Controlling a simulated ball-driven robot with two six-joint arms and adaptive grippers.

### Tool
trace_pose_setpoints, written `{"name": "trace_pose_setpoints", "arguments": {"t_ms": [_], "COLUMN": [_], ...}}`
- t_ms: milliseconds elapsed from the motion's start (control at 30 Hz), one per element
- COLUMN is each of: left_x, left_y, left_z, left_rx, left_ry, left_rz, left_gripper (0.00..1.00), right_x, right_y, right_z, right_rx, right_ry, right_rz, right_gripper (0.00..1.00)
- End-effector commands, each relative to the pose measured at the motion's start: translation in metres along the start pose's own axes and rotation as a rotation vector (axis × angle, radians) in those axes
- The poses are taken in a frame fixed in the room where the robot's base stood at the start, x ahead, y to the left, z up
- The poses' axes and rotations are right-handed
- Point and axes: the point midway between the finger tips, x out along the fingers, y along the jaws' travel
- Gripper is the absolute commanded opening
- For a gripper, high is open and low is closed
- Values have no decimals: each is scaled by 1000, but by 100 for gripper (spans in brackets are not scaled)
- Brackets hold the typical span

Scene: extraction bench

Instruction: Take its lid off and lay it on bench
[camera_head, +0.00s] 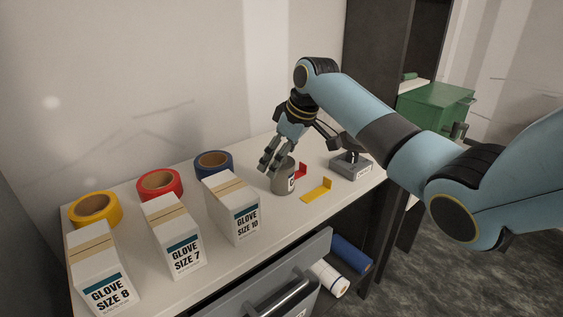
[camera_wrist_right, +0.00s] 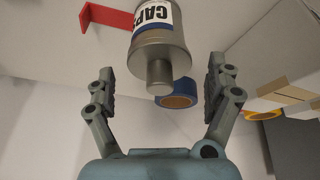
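A grey metal can (camera_head: 284,180) with a white label stands upright on the bench (camera_head: 250,262), towards its right part. In the right wrist view the can (camera_wrist_right: 154,14) shows label letters reading "CAPS". Its grey lid (camera_wrist_right: 158,48) is on it, with a round knob pointing towards my gripper. My right gripper (camera_head: 270,162) is at the top of the can and hides the lid in the head view. In the wrist view the right gripper (camera_wrist_right: 158,82) has its fingers wide apart, one on each side of the knob, touching nothing that I can see. My left gripper is not in view.
A red bracket (camera_head: 301,171), a yellow bracket (camera_head: 317,192) and a grey device (camera_head: 351,167) are right of the can. Glove boxes (camera_head: 232,212) and yellow, red and blue tape rolls (camera_head: 213,163) fill the left. Some bench is bare near the front edge.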

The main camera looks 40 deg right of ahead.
Motion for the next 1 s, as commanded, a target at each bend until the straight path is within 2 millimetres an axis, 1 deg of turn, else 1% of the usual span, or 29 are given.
{"name": "trace_pose_setpoints", "arguments": {"t_ms": [33, 333, 600, 733, 867, 967, 1000], "left_x": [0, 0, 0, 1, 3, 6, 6], "left_y": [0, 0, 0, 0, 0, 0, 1], "left_z": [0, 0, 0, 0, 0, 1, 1], "left_rx": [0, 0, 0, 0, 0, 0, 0], "left_ry": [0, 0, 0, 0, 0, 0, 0], "left_rz": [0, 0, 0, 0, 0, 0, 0], "left_gripper": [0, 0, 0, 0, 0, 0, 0], "right_x": [0, 0, -1, -7, -20, -37, -44], "right_y": [0, 0, 0, 1, 2, 4, 7], "right_z": [0, 0, 0, -3, -9, -16, -11], "right_rx": [0, 0, 0, -1, -2, -1, 0], "right_ry": [0, 0, 0, 1, 3, 5, -1], "right_rz": [0, 0, 0, 1, 2, 3, 5], "right_gripper": [82, 43, 43, 43, 43, 43, 43]}}
